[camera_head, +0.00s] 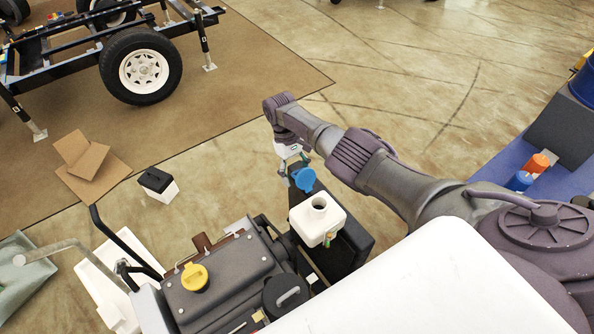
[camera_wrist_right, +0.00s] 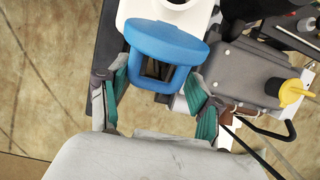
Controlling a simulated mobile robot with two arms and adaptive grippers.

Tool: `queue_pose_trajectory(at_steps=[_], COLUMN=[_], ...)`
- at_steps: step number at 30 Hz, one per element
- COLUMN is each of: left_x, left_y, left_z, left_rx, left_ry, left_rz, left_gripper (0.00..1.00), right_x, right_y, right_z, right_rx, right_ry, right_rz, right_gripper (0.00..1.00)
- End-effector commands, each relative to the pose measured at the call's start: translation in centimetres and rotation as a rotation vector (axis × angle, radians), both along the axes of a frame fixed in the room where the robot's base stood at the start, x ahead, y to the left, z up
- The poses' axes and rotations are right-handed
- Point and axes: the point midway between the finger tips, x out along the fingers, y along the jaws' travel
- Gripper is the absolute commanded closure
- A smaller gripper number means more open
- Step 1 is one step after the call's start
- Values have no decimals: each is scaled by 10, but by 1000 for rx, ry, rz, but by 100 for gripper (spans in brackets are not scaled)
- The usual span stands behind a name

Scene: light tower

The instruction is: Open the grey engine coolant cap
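My right gripper (camera_head: 295,167) reaches out beyond the engine. In the right wrist view its fingers close on both sides of the square handle of a blue cap (camera_wrist_right: 165,40). The cap also shows in the head view (camera_head: 304,180), next to the white tank (camera_head: 322,226), whose round neck is uncovered. A round dark grey cap (camera_head: 270,295) with a lighter grip bar sits on the near right end of the grey engine (camera_head: 228,272). No gripper is at it. A yellow cap (camera_head: 194,279) sits on the engine's top. My left gripper is out of view.
A black box (camera_head: 352,243) stands beside the white tank. Blue and orange bottles (camera_head: 538,163) stand at the right. A small black-and-white battery (camera_head: 157,185), an opened cardboard box (camera_head: 84,155) and a wheeled chassis (camera_head: 140,66) lie beyond. The floor at upper middle is clear.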

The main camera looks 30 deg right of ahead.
Motion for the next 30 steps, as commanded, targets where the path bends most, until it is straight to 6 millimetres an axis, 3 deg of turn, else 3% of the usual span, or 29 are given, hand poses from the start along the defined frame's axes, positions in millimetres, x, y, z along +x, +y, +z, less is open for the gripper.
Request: queue_pose_trajectory(at_steps=[10,24,30], left_x=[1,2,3], left_y=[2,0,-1], left_z=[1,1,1], left_rx=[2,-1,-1], left_ry=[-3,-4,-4], left_rz=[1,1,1], left_gripper=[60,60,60], right_x=[6,37,42], right_y=[-2,2,3], right_z=[12,97,113], right_rx=[-4,-3,-3], right_ry=[-7,-4,-2], right_rz=[-1,-1,0], right_gripper=[35,35,35])
